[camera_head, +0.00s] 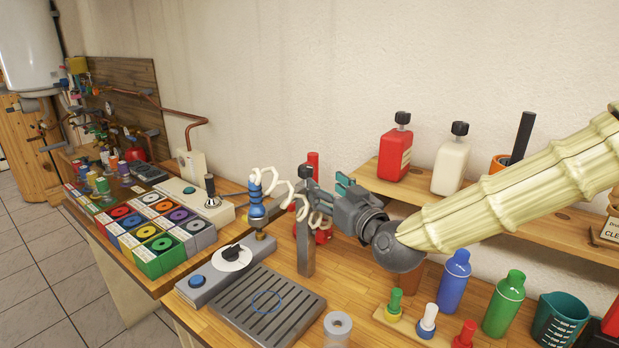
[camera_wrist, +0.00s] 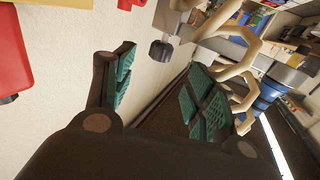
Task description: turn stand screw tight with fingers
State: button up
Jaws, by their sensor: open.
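My gripper (camera_head: 326,190) reaches in from the right, its green-padded fingers beside the upper part of an upright stand post (camera_head: 306,248). In the wrist view my gripper (camera_wrist: 163,62) is open, with a clear gap between the fingers. A small dark knob (camera_wrist: 161,50), apparently the stand screw, shows in that gap near the fingertips; I see no contact. In the head view the fingers and post top overlap, so I cannot pick out the screw there. A blue tool (camera_head: 257,204) on a pale coiled cord (camera_head: 284,184) hangs left of the post.
A grey base with a white dial (camera_head: 231,257) and a slatted plate (camera_head: 268,305) lie in front of the post. Blue (camera_head: 453,283) and green (camera_head: 503,305) bottles stand at right. A shelf (camera_head: 475,208) behind holds a red bottle (camera_head: 395,152) and a white bottle (camera_head: 450,165).

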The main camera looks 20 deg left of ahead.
aim_at(309, 174)
jog(key=p+x, duration=0.4)
jog(key=x, duration=0.6)
jog(key=shift+w+a, duration=0.2)
jog(key=shift+a, duration=0.1)
jog(key=c, duration=1.1)
